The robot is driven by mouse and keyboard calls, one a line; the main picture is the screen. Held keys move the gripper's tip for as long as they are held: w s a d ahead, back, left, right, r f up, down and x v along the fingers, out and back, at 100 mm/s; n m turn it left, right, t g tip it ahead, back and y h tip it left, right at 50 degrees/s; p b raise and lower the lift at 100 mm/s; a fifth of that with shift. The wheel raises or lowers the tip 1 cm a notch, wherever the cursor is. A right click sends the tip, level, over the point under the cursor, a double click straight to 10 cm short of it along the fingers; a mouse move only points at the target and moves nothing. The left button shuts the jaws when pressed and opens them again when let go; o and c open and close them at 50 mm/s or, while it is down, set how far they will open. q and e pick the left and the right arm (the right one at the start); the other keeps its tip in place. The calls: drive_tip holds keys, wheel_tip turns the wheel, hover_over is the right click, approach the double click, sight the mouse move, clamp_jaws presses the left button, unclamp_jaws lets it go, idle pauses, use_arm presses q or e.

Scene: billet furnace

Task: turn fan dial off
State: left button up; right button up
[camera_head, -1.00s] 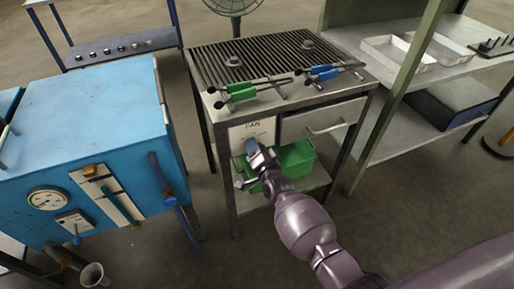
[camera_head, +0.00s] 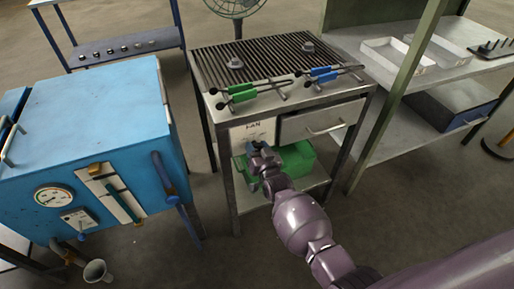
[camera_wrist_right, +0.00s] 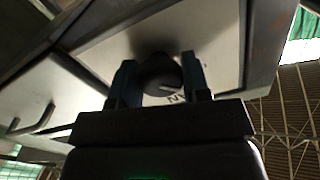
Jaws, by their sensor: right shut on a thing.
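The fan dial (camera_wrist_right: 160,74) is a dark round knob with a small light mark, on a pale panel (camera_head: 253,132) lettered FAN at the front of the grated bench. In the wrist view, the two fingers of my right gripper (camera_wrist_right: 160,82) stand on either side of the dial and are shut on it. In the head view, my right gripper (camera_head: 260,149) is at the lower part of the panel and hides the dial. The dial's exact setting cannot be read. My left gripper is not in view.
A green bin (camera_head: 298,160) sits on the shelf right behind my right gripper. A drawer with a handle (camera_head: 325,129) is right of the panel. Tongs with green (camera_head: 241,92) and blue grips lie on the bench top. A blue furnace (camera_head: 85,120) stands at left.

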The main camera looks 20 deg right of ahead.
idle(0.4)
drive_tip(key=o, duration=0.9)
drive_tip(key=shift+o, duration=0.2)
drive_tip(key=shift+s, duration=0.5)
drive_tip(key=s+p, duration=0.2)
drive_tip(key=s, duration=0.7)
drive_tip(key=shift+s+d, duration=0.2)
drive_tip(key=shift+s, duration=0.2)
